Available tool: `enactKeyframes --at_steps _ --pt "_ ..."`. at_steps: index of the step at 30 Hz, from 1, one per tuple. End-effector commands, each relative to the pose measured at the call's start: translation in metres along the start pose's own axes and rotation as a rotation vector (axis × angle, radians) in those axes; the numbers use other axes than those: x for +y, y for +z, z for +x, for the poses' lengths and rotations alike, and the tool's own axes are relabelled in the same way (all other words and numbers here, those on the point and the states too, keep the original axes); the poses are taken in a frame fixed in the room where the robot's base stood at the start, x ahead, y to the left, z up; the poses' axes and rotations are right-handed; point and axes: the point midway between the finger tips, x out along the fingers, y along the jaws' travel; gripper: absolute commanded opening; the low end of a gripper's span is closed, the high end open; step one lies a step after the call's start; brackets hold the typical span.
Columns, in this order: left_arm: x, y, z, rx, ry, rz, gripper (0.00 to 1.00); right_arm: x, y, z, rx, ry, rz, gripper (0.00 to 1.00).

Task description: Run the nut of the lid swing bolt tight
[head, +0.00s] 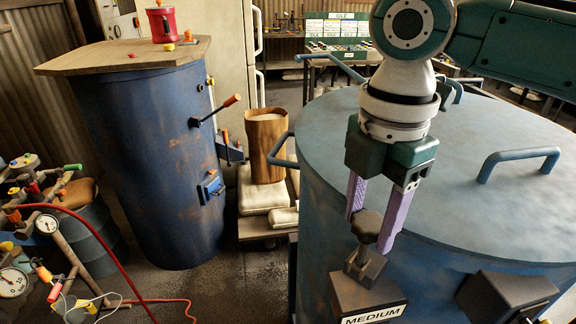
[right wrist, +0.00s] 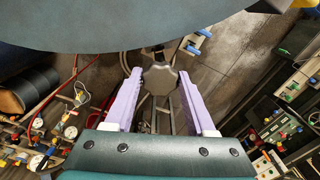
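The nut is a dark lobed knob (head: 367,226) on top of the swing bolt at the near edge of the large blue pot's lid (head: 440,160). A dark bracket (head: 365,264) sits just below it, above a block labelled MEDIUM. My right gripper (head: 372,230) points down from above, its purple fingers on either side of the knob. In the right wrist view the knob (right wrist: 160,79) lies between the fingertips, with a visible gap on each side. The fingers are open. The bolt's shank is mostly hidden under the knob. My left gripper is not in view.
The lid has blue bar handles, one at the right (head: 518,160). A second dark block (head: 505,292) juts from the pot at the lower right. A blue drum (head: 150,150) with a wooden top stands left. Hoses and gauges lie at far left.

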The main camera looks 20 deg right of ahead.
Motion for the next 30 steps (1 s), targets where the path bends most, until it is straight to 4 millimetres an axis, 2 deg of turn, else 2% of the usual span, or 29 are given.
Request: enactKeyframes --at_steps 3,11,19,26,30 --pt "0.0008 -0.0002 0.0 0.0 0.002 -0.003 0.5 0.0002 0.0003 -0.0002 -0.001 0.001 -0.002 0.68" --pt "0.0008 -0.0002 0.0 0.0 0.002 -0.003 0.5 0.0002 0.0004 -0.0001 -0.001 0.001 -0.004 0.69" --pt "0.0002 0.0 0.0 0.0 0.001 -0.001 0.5 0.0002 0.0005 -0.0001 -0.001 0.001 -0.005 0.99" --pt "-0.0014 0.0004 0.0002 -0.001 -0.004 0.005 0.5 0.0002 0.0004 -0.0002 -0.001 0.001 -0.005 1.0" --pt "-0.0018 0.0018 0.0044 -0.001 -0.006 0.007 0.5 0.0014 0.0004 -0.0084 0.0 0.005 -0.006 1.0"
